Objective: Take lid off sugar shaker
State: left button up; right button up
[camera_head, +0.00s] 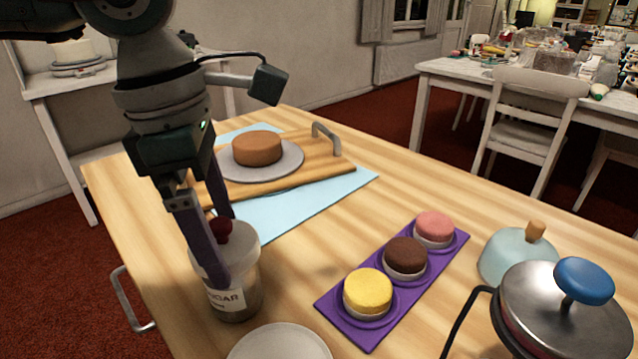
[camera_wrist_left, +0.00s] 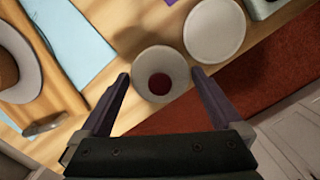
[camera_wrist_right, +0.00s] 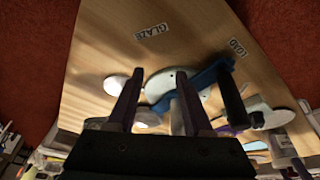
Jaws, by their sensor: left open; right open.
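The sugar shaker (camera_head: 236,303) is a clear jar labelled SUGAR, standing upright near the table's left front edge. Its pale lid (camera_head: 243,236) with a red knob (camera_head: 221,231) is on top, partly hidden by my left gripper's fingers. My left gripper (camera_head: 221,250) points down at the lid and is open. In the left wrist view, the lid (camera_wrist_left: 160,61) and red knob (camera_wrist_left: 159,84) lie between the spread fingers (camera_wrist_left: 160,74); I cannot tell whether they touch. My right gripper (camera_wrist_right: 158,76) is open and empty in the right wrist view, out of the head view.
A white plate (camera_head: 280,345) is close right of the shaker. A purple tray (camera_head: 365,335) with small cakes lies in the middle. A wooden board (camera_head: 325,175) with a brown cake (camera_head: 257,148) is behind. A domed lid (camera_head: 510,257) and silver-lidded pot (camera_head: 565,318) stand right.

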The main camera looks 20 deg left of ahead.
pick_arm(q)
jog(key=c, duration=1)
jog(key=shift+o, duration=0.2)
jog(key=shift+r, duration=0.15)
